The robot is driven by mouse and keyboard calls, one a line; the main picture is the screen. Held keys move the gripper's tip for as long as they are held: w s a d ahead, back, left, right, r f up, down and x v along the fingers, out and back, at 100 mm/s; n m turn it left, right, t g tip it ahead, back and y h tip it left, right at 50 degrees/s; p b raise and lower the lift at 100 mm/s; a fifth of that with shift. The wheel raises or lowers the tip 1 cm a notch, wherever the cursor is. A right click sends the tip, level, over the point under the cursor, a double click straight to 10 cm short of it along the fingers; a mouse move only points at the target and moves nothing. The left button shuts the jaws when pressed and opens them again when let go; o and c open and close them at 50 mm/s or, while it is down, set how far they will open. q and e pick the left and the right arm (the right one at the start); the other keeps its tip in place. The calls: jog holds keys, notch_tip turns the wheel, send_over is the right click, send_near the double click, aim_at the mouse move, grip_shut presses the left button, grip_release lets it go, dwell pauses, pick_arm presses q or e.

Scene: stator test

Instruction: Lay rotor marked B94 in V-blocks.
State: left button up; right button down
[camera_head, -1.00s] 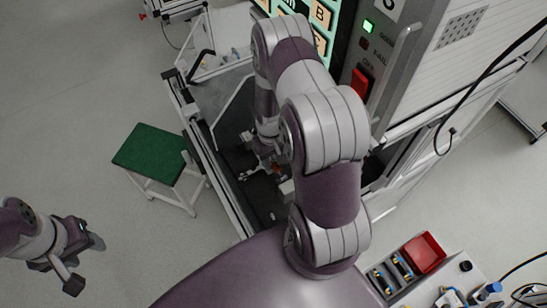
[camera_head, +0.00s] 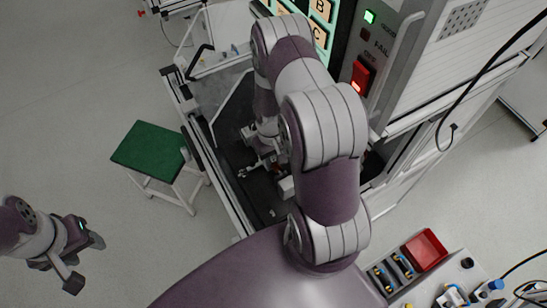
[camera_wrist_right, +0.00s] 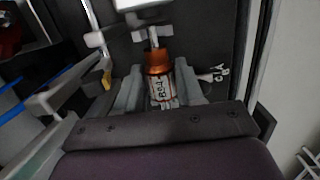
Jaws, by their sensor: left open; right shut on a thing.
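The rotor (camera_wrist_right: 160,84), marked B94 on a white label with a copper-orange band, lies between the fingers of my right gripper (camera_wrist_right: 160,92) in the right wrist view. That gripper is shut on it. Its silver shaft points away toward pale metal pieces (camera_wrist_right: 135,22); I cannot tell whether these are the V-blocks or whether they touch the shaft. In the head view, my right gripper (camera_head: 268,166) is low over the dark bench surface, partly hidden by my arm. My left gripper (camera_head: 88,262) is open and empty over the floor at lower left.
A green-topped stool (camera_head: 147,147) stands left of the bench. A test cabinet with a lit green lamp (camera_head: 369,17) and a red switch (camera_head: 361,77) is at upper right. A red tray (camera_head: 425,251) sits at lower right. A small silver fitting (camera_wrist_right: 212,75) is right of the rotor.

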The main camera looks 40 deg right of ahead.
jog(key=shift+f, duration=0.25)
dwell(0.4)
jog(key=c, duration=0.6)
grip_release()
jog(key=r+b, duration=0.1)
jog(key=r, duration=0.3)
jog(key=w+r+b, duration=0.1)
jog(key=r, duration=0.3)
jog(key=r+b, duration=0.1)
jog(key=r, duration=0.3)
jog(key=shift+w+r, duration=0.2)
jog(key=shift+r, duration=0.1)
jog(key=shift+d, duration=0.1)
jog(key=s+a+r+t+b, duration=0.1)
jog(key=s+a, duration=0.1)
jog(key=a, duration=0.1)
jog(key=s+a+r+n+t+b, duration=0.1)
jog(key=s+a+b, duration=0.1)
jog(key=a, duration=0.2)
jog(key=s+a+r+b, duration=0.1)
jog(key=s+a, duration=0.1)
jog(key=a, duration=0.2)
jog(key=shift+s+a+t, duration=0.2)
jog(key=shift+s+t, duration=0.2)
